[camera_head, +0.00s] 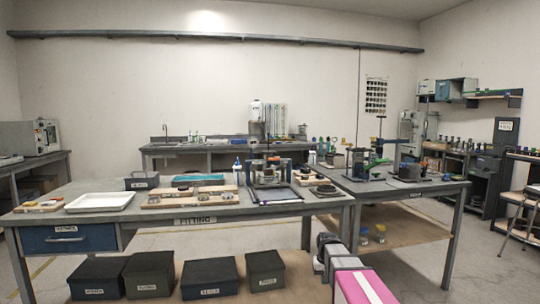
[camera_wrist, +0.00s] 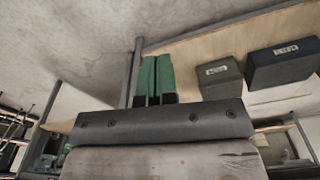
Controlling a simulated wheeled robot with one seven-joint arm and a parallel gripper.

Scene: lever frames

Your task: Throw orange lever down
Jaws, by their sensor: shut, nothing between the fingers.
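I cannot make out an orange lever for certain in either view. In the head view a dark lever frame (camera_head: 270,174) stands on the near bench, right of its middle. More small fixtures with upright parts (camera_head: 366,166) stand on the bench to its right, too small to tell their lever colours. My gripper (camera_wrist: 156,62) shows in the wrist view as two green fingers close together, shut and empty. It is low, near the shelf under the bench, and away from the fixtures. My arm enters the head view at the bottom right; its fingers are not visible there.
The near bench (camera_head: 215,214) also holds a white tray (camera_head: 100,202) and wooden boards (camera_head: 190,200). Several dark boxes stand below it; two boxes (camera_wrist: 282,62) show in the wrist view on the wooden shelf (camera_wrist: 190,42). Bench legs stand near my arm. Open floor lies at right.

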